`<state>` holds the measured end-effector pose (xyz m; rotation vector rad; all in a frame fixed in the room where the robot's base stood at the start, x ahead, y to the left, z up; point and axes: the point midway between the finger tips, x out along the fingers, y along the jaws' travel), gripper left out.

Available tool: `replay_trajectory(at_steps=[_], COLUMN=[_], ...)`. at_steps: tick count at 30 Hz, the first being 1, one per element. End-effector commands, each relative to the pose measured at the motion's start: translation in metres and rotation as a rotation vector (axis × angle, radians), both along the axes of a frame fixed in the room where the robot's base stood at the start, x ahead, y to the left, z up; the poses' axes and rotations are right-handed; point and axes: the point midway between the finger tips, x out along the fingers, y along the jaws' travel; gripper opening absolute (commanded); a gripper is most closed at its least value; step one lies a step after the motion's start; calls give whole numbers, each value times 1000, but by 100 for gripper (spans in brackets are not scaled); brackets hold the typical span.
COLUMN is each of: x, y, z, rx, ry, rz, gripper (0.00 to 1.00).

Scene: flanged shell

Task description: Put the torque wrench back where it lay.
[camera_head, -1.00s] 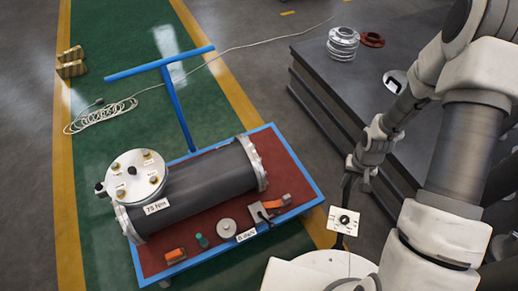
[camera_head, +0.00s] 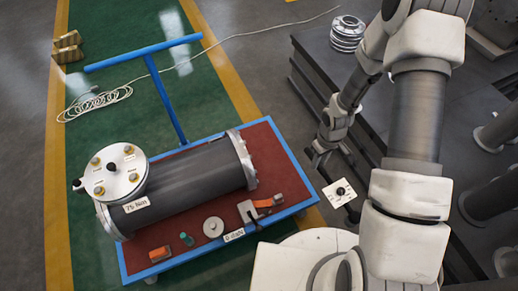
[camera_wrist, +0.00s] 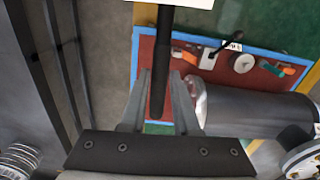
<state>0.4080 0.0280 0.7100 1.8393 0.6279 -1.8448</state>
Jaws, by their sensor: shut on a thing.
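My gripper (camera_wrist: 160,82) is shut on the torque wrench (camera_wrist: 163,50), a dark rod that runs between the fingers in the wrist view. A white plate shows at the wrench's far end, at the top edge of that view. In the head view my gripper (camera_head: 323,152) hangs right of the blue-framed cart, and a white plate with a black round part (camera_head: 340,193) shows below it. Most of the wrench's shaft is hard to make out there. I cannot tell from the frames where the wrench lay.
The cart (camera_head: 285,165) bears a dark flanged shell (camera_head: 185,184), a grey disc (camera_head: 213,227), a clamp with an orange handle (camera_head: 262,203) and an orange block (camera_head: 160,254). A dark bench (camera_head: 312,62) with stacked pale rings (camera_head: 347,34) stands behind my arm. A cable (camera_head: 105,100) lies left.

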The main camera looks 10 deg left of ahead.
Motion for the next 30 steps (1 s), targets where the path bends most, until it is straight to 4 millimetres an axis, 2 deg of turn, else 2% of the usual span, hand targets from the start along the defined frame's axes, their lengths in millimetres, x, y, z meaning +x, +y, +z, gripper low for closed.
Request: replay_trajectory(at_steps=[1,3,18,30], x=[2,5,27,45], y=[6,14,67,107], z=[-21,-37,-150,-231], rx=[0,-1,0,-1], ry=[1,1,-4,-10], rz=[119,299,1545,2441], gripper=[0,0,0,0])
